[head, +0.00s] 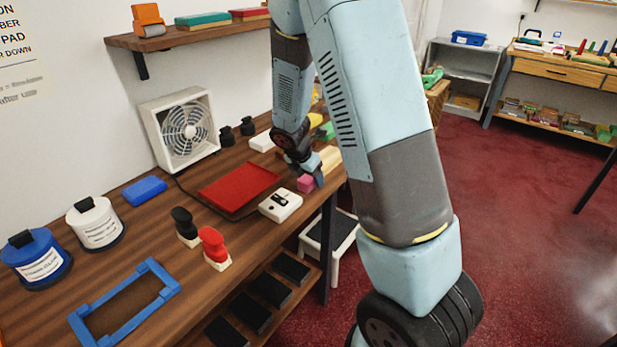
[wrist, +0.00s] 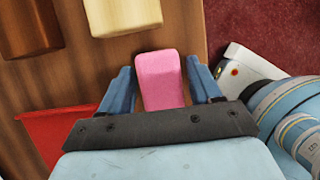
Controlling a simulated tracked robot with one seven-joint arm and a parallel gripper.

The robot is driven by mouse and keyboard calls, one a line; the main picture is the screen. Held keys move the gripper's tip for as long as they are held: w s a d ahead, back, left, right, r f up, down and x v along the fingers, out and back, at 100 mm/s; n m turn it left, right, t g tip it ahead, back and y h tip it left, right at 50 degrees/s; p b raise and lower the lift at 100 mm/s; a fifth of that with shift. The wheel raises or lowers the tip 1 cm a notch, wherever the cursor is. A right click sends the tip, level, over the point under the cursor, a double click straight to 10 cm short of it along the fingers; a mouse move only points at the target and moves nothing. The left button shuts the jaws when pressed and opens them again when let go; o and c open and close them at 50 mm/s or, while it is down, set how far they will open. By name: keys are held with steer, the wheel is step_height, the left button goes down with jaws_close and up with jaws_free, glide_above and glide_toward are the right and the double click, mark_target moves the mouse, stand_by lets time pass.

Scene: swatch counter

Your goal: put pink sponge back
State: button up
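The pink sponge (head: 306,184) lies on the wooden counter near its front edge, beside the white box. In the wrist view the sponge (wrist: 160,78) sits between the two blue fingers of my gripper (wrist: 160,88), with a narrow gap seeming to show on each side. My gripper is open around it. In the head view my gripper (head: 314,172) is low over the counter at the sponge, and its far finger is partly hidden.
A red tray (head: 237,187) and a white box (head: 280,205) are close by. A pale block (head: 330,158) stands just beyond the sponge; it also shows in the wrist view (wrist: 122,14), next to a brown block (wrist: 28,25). A fan (head: 183,130) stands behind.

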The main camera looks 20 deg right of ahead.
steer(key=shift+o, duration=1)
steer(key=shift+r, duration=0.1)
steer(key=s+a+r+m+y, duration=0.1)
steer(key=s+r+m, duration=0.25)
steer(key=r, duration=0.55)
steer(key=s+a+r+m, duration=0.1)
steer(key=s+r+m, duration=0.25)
steer(key=r, duration=0.55)
steer(key=s+r+m+t+y, duration=0.1)
steer(key=s+r+m, duration=0.4)
steer(key=s+m, duration=0.4)
steer(key=s+d+r+m+t+y, duration=0.1)
steer(key=s+r+m, duration=0.5)
steer(key=s+m, duration=0.3)
steer(key=s, duration=0.3)
steer(key=shift+s+d+r+t+y, duration=0.2)
steer(key=shift+s+d+t+y, duration=0.05)
steer(key=shift+t+y, duration=0.15)
